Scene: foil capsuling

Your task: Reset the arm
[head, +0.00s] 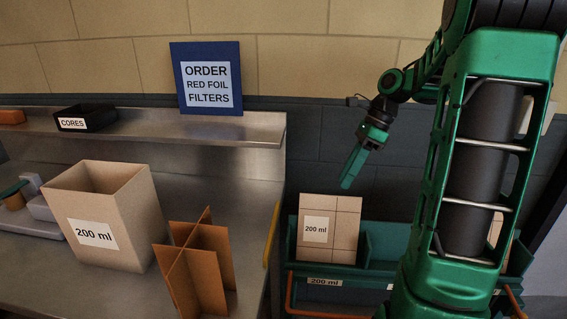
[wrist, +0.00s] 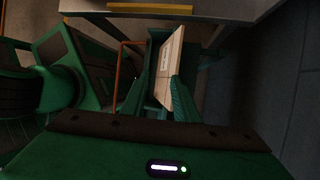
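My gripper (head: 347,182) hangs in the air in the head view, fingers pointing down and left. It is above and behind the flat carton with a 200 ml label (head: 331,232), apart from it. In the wrist view my gripper (wrist: 163,85) shows two green fingers with a gap between them and nothing held. The labelled carton (wrist: 168,68) appears beyond the fingers there. My arm is bent, with its forearm reaching left from the upper right of the head view.
An open 200 ml box (head: 110,225) and a cardboard divider (head: 186,272) stand on the metal bench (head: 60,285) at left. A shelf (head: 215,129) holds a black CORES bin (head: 85,117) and a blue order sign (head: 208,105). The green rack (head: 385,245) holds the flat carton.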

